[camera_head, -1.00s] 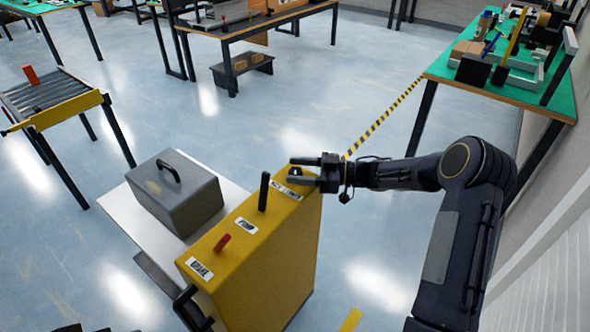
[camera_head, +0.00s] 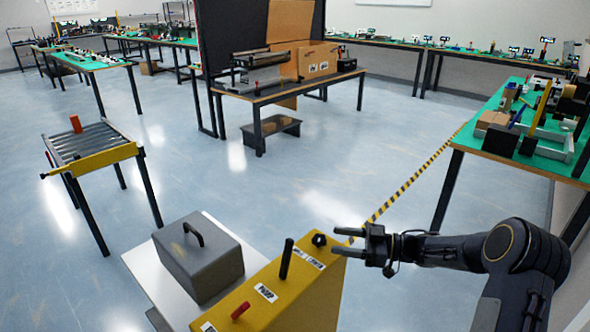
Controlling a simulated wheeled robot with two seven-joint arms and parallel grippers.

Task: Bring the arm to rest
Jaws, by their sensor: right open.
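My right gripper (camera_head: 350,241) is open and empty, coming in from the right with its two fingers pointing left. Its fingers are at the far right end of the yellow control box (camera_head: 300,286), close to a black knob (camera_head: 319,240) on its top. I cannot tell whether a finger touches the box. The box top also carries an upright black lever (camera_head: 286,259), a red switch (camera_head: 240,311) and white labels. My left gripper is not in view.
A grey case (camera_head: 200,262) with a handle sits on a white platform left of the box. A roller conveyor (camera_head: 88,143) holding a red piece (camera_head: 75,123) stands at left. A green-topped bench (camera_head: 478,137) stands at right. Open floor lies between.

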